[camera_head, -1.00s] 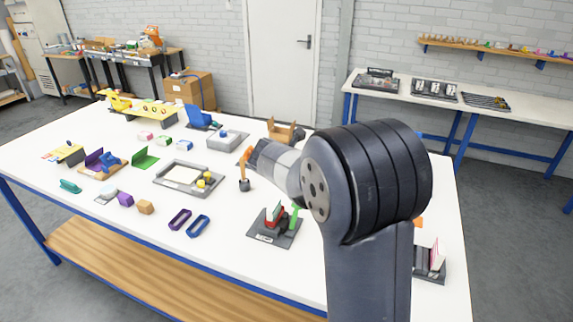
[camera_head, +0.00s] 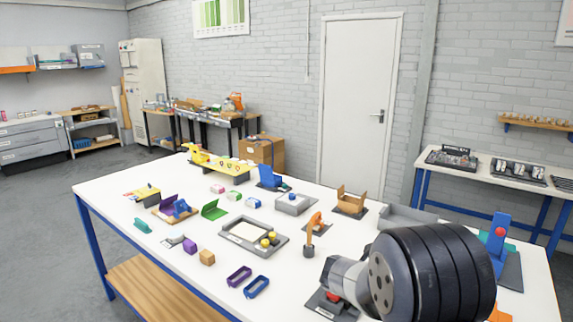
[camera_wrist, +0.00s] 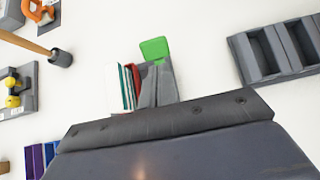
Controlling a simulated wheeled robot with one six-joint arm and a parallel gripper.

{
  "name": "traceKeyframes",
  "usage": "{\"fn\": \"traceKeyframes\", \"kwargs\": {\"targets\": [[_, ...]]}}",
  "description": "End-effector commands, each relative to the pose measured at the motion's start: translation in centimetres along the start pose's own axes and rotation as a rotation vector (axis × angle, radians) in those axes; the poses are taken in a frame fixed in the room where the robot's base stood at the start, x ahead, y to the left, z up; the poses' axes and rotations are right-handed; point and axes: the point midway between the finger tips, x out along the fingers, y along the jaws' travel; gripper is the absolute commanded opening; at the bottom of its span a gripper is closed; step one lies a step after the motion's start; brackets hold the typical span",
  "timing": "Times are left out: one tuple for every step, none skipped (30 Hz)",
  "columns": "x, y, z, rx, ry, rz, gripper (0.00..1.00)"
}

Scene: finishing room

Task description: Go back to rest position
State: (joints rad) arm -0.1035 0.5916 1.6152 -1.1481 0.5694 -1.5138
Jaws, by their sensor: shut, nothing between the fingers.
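My gripper (camera_wrist: 172,122) shows as a dark, wide shape along the bottom of the wrist view. It is shut and nothing shows held in it. Beyond its edge, apparently below it, a grey holder (camera_wrist: 160,84) with thin upright red, white and green pieces and a green tab (camera_wrist: 154,48) stands on the white table. In the head view my dark arm joint fills the lower right and hides part of the table; the gripper itself is not seen there.
A grey slotted block (camera_wrist: 275,52) is at right in the wrist view. Floor at left is clear.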

Motion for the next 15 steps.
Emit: {"fn": "traceKeyframes", "kwargs": {"targets": [[-0.16, 0.08, -0.51, 0.000, -0.002, 0.002, 0.00], [-0.29, 0.07, -0.63, 0.000, -0.002, 0.002, 0.00], [-0.38, 0.05, -0.72, 0.000, -0.002, 0.001, 0.00], [-0.44, 0.06, -0.77, 0.000, -0.002, 0.001, 0.00], [-0.51, 0.06, -0.81, 0.000, -0.002, 0.001, 0.00], [-0.59, 0.06, -0.84, 0.000, -0.002, 0.002, 0.00], [-0.65, 0.06, -0.86, 0.001, -0.001, 0.002, 0.00], [-0.69, 0.06, -0.87, 0.001, -0.001, 0.002, 0.00], [-0.74, 0.06, -0.88, 0.001, -0.001, 0.001, 0.00], [-0.77, 0.06, -0.88, 0.001, -0.001, 0.001, 0.00], [-0.79, 0.06, -0.87, 0.001, -0.001, 0.001, 0.00], [-0.81, 0.05, -0.86, 0.001, -0.001, 0.001, 0.00], [-0.81, 0.05, -0.86, 0.001, -0.001, 0.001, 0.00], [-0.82, 0.05, -0.85, 0.000, -0.001, 0.001, 0.00], [-0.82, 0.05, -0.85, 0.000, -0.001, 0.001, 0.00]]}}
